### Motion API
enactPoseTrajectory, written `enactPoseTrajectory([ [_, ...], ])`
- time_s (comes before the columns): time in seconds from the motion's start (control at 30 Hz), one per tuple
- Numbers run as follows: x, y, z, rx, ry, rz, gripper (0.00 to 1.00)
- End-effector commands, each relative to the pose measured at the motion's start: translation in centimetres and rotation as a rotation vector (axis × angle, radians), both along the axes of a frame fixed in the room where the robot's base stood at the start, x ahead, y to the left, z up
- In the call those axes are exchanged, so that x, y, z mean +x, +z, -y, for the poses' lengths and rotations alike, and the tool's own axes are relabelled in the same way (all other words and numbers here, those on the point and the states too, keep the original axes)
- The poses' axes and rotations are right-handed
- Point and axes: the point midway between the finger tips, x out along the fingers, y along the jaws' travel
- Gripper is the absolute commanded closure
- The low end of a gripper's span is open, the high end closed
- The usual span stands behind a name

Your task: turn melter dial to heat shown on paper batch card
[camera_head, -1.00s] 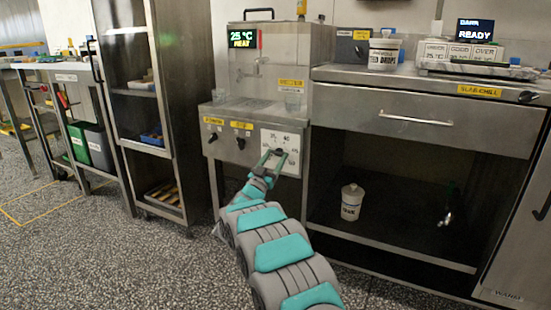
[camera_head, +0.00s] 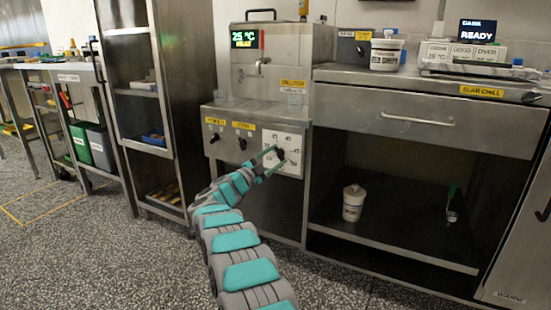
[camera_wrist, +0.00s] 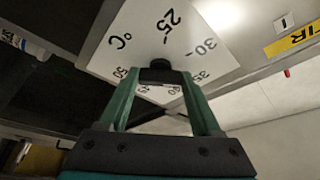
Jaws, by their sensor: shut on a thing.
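The melter (camera_head: 240,85) is a steel machine with a lit display (camera_head: 244,39) reading 25 °C. Its white dial plate (camera_head: 296,140) with printed numbers is on the lower front panel. My gripper (camera_head: 273,160) reaches it from the front left and is shut on the dark dial knob (camera_head: 281,154). The wrist view shows both green fingers closed around the knob (camera_wrist: 160,65), with the 25, 30 and 35 marks on the plate (camera_wrist: 140,30) around it. The fingers hide part of the knob and the lower marks. I cannot make out a paper batch card.
An open shelf rack (camera_head: 150,100) stands left.

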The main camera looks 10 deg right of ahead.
Motion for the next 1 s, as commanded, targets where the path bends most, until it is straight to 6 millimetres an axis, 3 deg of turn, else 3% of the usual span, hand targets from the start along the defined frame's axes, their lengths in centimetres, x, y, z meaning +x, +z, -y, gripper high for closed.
enactPoseTrajectory([
  [0.4, -0.02, 0.13, 0.0, 0.151, -0.003, 0.11, 0.91],
  [0.93, -0.02, 0.12, 0.07, 0.171, -0.004, 0.124, 0.91],
  [0.97, -0.03, 0.12, 0.08, 0.171, -0.004, 0.124, 0.34],
  [1.0, -0.02, 0.13, 0.07, 0.171, -0.004, 0.124, 0.29],
])
